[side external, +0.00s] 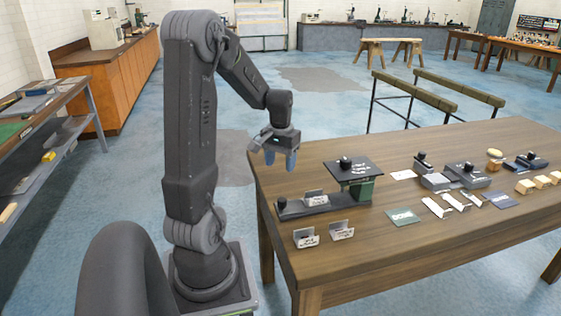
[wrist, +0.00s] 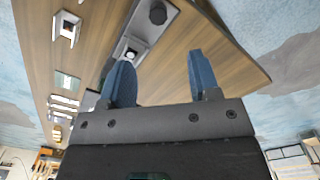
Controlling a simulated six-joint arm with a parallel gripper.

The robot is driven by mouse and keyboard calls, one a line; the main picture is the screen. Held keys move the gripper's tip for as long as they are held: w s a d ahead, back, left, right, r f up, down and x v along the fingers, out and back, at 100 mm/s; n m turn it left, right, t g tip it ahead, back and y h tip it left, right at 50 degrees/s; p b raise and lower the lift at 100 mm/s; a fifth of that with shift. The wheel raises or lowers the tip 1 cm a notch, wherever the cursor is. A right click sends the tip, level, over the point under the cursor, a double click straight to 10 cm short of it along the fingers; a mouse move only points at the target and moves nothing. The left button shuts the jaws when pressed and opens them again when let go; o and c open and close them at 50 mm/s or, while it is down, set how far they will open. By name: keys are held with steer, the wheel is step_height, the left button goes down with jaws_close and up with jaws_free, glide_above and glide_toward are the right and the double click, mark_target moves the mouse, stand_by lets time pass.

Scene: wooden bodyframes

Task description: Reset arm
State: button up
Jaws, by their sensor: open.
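A dark flat base with a black knob (side external: 282,203) and a metal bracket (side external: 315,198) lies on the table below and to the right of the gripper. Part of this base (wrist: 145,30) also shows beyond the fingers in the wrist view. The gripper touches nothing.
A black plate with a knob (side external: 352,170) sits on a green block. Two loose brackets (side external: 323,235) lie near the front edge. Several grey blocks, cards, and wooden pieces (side external: 540,182) occupy the table's right part. The air around my gripper is clear.

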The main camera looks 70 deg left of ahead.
stand_by(0.3)
steer(key=w+d+r+m+t+y, duration=0.15)
steer(key=d+r, duration=0.25)
steer(key=d, duration=0.4)
steer(key=w+d+r+m+t, duration=0.1)
steer(key=w+d+r+m, duration=0.15)
steer(key=d, duration=0.45)
steer(key=s+d+r+m+t, duration=0.1)
steer(key=s+d+r+m, duration=0.1)
steer(key=d, duration=0.5)
steer(key=s+d+r+m+t+h, duration=0.1)
steer(key=s+d+r+m+t, duration=0.1)
steer(key=d, duration=0.6)
steer(key=s+m, duration=0.1)
steer(key=s, duration=0.1)
steer(key=shift+s+r, duration=0.35)
steer(key=shift+r, duration=0.05)
